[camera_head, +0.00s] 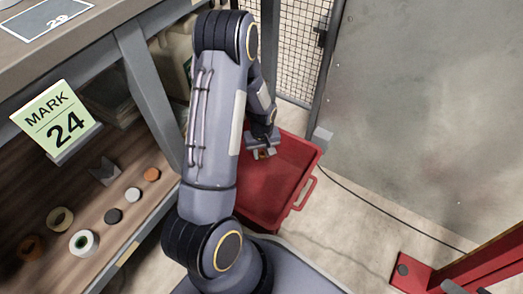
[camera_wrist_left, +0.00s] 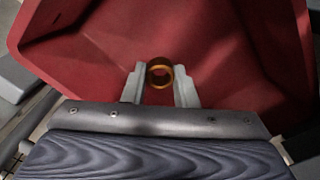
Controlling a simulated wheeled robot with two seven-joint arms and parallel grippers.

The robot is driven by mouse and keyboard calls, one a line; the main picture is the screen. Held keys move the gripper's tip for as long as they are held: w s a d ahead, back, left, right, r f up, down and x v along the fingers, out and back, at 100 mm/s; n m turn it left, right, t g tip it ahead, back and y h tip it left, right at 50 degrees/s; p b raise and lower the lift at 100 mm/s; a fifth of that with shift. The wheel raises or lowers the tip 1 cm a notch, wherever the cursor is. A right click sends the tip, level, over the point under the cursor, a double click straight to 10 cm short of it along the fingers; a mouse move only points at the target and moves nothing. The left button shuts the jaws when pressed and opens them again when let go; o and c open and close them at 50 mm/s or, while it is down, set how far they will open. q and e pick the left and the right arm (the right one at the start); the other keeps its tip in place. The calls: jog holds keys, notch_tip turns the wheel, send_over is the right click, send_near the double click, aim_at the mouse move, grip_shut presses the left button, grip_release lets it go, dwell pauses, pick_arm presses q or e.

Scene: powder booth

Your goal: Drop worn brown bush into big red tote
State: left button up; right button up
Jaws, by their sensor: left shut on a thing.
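The big red tote (camera_head: 272,190) stands on the floor at the middle of the head view, partly hidden behind my left arm. It fills most of the left wrist view (camera_wrist_left: 235,50), with its inside showing. My left gripper (camera_head: 264,153) is over the tote, and its two pale fingers also show in the left wrist view (camera_wrist_left: 159,85). The fingers are shut on the brown bush (camera_wrist_left: 160,63), a ring with an open middle. In the head view the bush (camera_head: 265,154) is a small brown spot between the fingertips. My right gripper is not in view.
At the left, a wooden shelf (camera_head: 140,220) holds several rings and round parts, under a sign reading MARK 24 (camera_head: 55,120). A grey panel (camera_head: 430,100) and mesh fence stand behind. A cable (camera_head: 380,212) crosses the floor, and a red frame (camera_head: 420,272) is at lower right.

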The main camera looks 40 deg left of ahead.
pick_arm(q)
jog(key=shift+f, duration=0.25)
jog(key=o, duration=1.1)
jog(key=shift+c, duration=0.2)
notch_tip(320, 180, up, 8)
jog(key=p, duration=0.3)
jog(key=shift+p, duration=0.35)
jog(key=shift+f, duration=0.1)
